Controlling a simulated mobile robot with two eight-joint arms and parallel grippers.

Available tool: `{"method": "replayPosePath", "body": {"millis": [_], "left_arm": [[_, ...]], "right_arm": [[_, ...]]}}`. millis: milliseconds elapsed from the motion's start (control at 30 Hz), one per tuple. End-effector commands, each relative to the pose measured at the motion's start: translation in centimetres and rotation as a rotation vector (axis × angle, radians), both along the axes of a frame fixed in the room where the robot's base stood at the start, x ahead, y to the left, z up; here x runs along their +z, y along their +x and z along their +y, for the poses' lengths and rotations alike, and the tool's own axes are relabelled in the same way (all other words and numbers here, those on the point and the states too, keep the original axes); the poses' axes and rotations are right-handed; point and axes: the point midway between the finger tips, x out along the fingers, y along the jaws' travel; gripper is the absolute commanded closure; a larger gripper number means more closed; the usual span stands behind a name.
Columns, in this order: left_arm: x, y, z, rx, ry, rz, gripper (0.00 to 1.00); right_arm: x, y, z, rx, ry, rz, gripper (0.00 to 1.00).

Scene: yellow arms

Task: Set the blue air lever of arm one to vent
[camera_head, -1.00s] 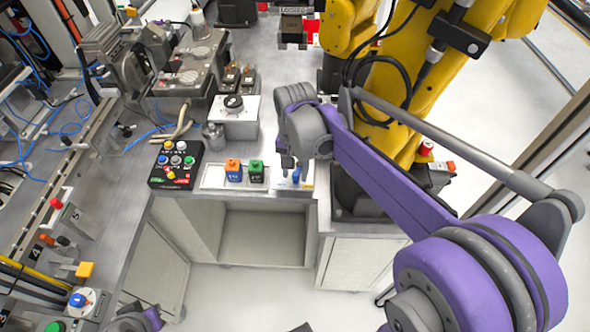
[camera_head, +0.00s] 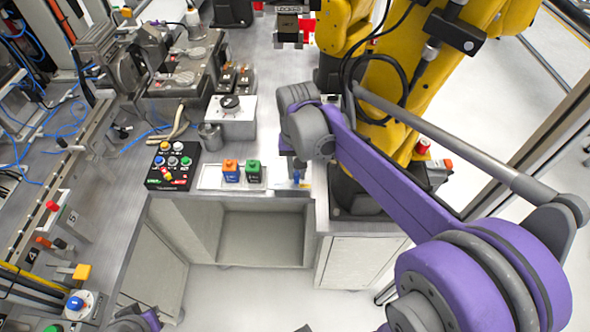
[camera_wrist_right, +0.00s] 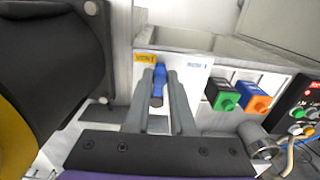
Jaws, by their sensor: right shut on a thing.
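The blue air lever (camera_wrist_right: 159,82) stands on a white plate (camera_wrist_right: 185,75) in the right wrist view, closer to a yellow label than to the blue-lettered label on the other side. The lettering is too small to read. My right gripper (camera_wrist_right: 160,88) is shut on the lever, one finger on each side. In the head view the lever (camera_head: 296,178) shows as a small blue piece under my right gripper (camera_head: 298,168), which hides part of it. My left gripper is not in view; only a purple and grey piece of my left arm shows at the bottom edge.
A green block (camera_head: 253,171) and an orange block (camera_head: 231,171) stand left of the lever in the head view. Further left is a black button box (camera_head: 172,168). A yellow robot arm (camera_head: 400,130) rises close behind my right arm. Open shelf space (camera_head: 262,238) lies below the bench.

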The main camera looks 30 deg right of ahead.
Motion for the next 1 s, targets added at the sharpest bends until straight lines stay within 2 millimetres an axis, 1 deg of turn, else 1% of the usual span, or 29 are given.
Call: {"method": "replayPosePath", "body": {"millis": [133, 167, 300, 333, 567, 667, 767, 1000], "left_arm": [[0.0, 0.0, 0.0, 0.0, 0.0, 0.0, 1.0], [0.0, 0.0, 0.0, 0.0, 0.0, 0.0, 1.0], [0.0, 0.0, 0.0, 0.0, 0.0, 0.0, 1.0], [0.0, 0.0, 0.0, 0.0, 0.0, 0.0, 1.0], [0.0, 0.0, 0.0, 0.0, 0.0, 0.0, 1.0], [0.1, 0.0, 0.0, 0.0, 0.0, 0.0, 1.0], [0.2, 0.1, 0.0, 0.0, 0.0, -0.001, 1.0], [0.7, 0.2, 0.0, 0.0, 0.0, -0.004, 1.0]], "right_arm": [[0.0, 0.0, -0.1, -0.001, -0.001, 0.0, 1.0], [0.0, 0.0, -0.1, -0.001, -0.001, 0.0, 0.74], [0.0, 0.0, 0.0, -0.002, -0.001, 0.001, 0.49], [0.0, 0.0, 0.0, -0.002, -0.001, 0.001, 0.47], [0.0, 0.0, 0.0, -0.002, -0.001, 0.001, 0.47], [0.4, 0.0, 0.0, -0.002, -0.001, 0.001, 0.47], [1.6, 0.0, 0.0, -0.002, -0.001, 0.001, 0.47], [6.4, 0.0, 0.0, -0.002, -0.001, 0.0, 0.47]]}}
